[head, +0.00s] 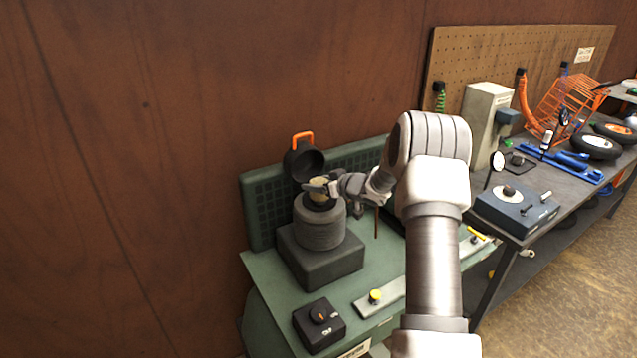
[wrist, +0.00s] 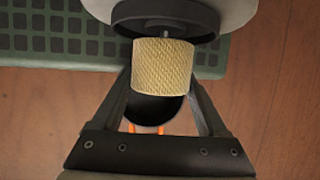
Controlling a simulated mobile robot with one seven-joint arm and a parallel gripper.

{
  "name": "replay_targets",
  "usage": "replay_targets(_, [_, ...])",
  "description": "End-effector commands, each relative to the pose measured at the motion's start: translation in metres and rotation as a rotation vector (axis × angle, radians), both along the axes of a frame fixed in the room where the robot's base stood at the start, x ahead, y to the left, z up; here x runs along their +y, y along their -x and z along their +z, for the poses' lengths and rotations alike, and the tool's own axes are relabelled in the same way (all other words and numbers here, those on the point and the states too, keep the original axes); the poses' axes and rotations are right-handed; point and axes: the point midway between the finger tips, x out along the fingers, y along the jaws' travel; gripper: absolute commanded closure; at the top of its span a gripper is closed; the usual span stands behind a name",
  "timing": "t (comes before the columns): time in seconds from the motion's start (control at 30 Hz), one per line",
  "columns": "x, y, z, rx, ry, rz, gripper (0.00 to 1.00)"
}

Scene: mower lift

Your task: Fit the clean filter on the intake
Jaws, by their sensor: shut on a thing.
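The clean filter, a tan pleated cylinder (wrist: 163,68), is held between the two fingertips of my gripper (wrist: 163,84). In the head view my gripper (head: 328,187) is over the mouth of the intake, and a tan part of the filter (head: 318,198) shows beneath it. The intake (head: 320,230) is a grey ribbed cylinder on a dark box. In the wrist view the intake's dark round opening (wrist: 165,22) has a thin upright stud, right by the filter's end. I cannot tell whether filter and stud touch. The black intake cover (head: 303,160) with an orange handle stands open behind.
The green bench (head: 275,290) carries a black box with an orange-marked knob (head: 319,325) and a grey plate with a yellow knob (head: 375,297). A green perforated panel (head: 262,212) stands behind the intake. A dark workbench with tools (head: 560,185) lies to the right.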

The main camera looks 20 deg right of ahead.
Motion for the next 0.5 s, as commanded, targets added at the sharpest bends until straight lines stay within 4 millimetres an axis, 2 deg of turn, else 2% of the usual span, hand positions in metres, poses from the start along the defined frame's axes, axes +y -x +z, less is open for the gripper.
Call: replay_targets(0.5, [0.0,-0.0001,-0.0038,0.0,0.0,0.0,0.77])
